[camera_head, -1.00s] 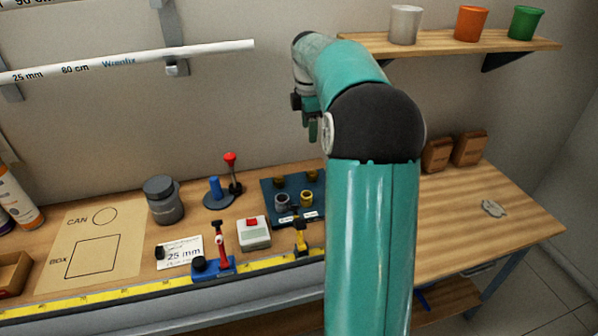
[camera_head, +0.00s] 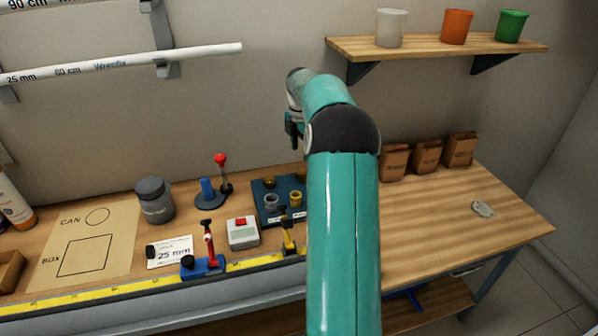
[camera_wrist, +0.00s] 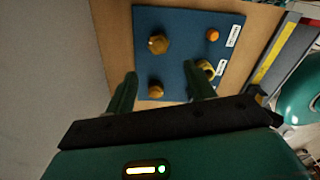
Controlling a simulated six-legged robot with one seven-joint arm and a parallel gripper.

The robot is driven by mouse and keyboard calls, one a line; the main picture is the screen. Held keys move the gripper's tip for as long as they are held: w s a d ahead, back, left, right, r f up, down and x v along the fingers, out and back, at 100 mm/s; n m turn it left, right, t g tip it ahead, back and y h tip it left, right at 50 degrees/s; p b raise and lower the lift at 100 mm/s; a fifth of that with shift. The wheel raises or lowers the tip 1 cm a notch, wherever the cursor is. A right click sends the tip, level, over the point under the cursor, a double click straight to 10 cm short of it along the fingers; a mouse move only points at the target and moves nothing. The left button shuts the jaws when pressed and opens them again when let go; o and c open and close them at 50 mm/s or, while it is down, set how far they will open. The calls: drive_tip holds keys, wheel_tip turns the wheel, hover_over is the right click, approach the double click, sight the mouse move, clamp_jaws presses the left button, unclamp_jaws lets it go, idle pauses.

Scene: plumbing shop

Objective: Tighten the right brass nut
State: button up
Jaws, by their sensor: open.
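A dark blue plate (camera_head: 262,212) with two white labels lies on the bench and carries brass-coloured fittings. In the head view a yellow brass ring (camera_head: 295,198) stands in its front row, right of a grey ring (camera_head: 271,200). A brass piece (camera_head: 269,182) sits behind. In the wrist view a large brass hex nut (camera_wrist: 158,44) and a smaller orange-brass piece (camera_wrist: 212,34) are toward the top. Another brass nut (camera_wrist: 155,89) lies below. A brass ring (camera_wrist: 206,70) is close to the right finger. My gripper (camera_wrist: 160,72) is open and empty, above the plate.
A yellow measuring tape (camera_head: 130,292) runs along the bench's front edge. Left of the plate are a grey box with a red button (camera_head: 242,233), a blue-based clamp (camera_head: 205,262) and a dark can (camera_head: 155,200). Brown bags (camera_head: 427,157) stand right. The right bench top is fairly clear.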

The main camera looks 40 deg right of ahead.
sight(300, 175)
wheel_tip(300, 175, down, 9)
drive_tip(key=shift+w+f, duration=0.15)
drive_tip(key=c, duration=1)
